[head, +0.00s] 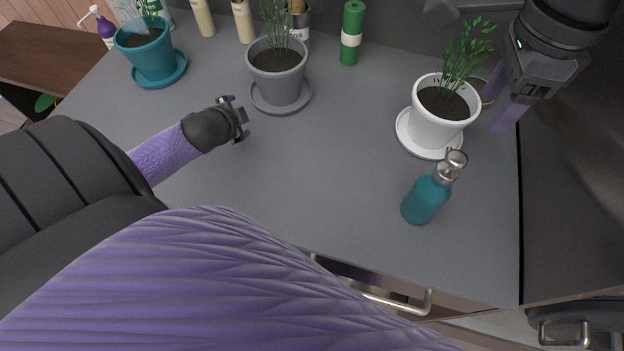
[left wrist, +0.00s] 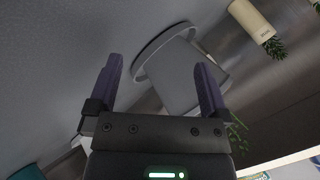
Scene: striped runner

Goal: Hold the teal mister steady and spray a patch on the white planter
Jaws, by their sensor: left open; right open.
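The teal mister (head: 427,198) with a silver spray head stands on the grey counter at front right. The white planter (head: 437,127) holds a leafy green plant and stands on a white saucer just behind the mister. My right gripper (head: 502,98) is open, hanging at the right side of the white planter, apart from the mister. My left gripper (head: 242,119) is open and empty over the counter, in front of the grey planter and well left of the mister. In the left wrist view its two fingers (left wrist: 158,85) are spread with nothing gripped between them.
A grey planter (head: 277,75) on a saucer stands at the back; it also shows in the left wrist view (left wrist: 185,77). A teal planter (head: 148,52) is at back left. A green bottle (head: 351,34) and cream bottles (head: 203,18) line the back. The counter's middle is clear.

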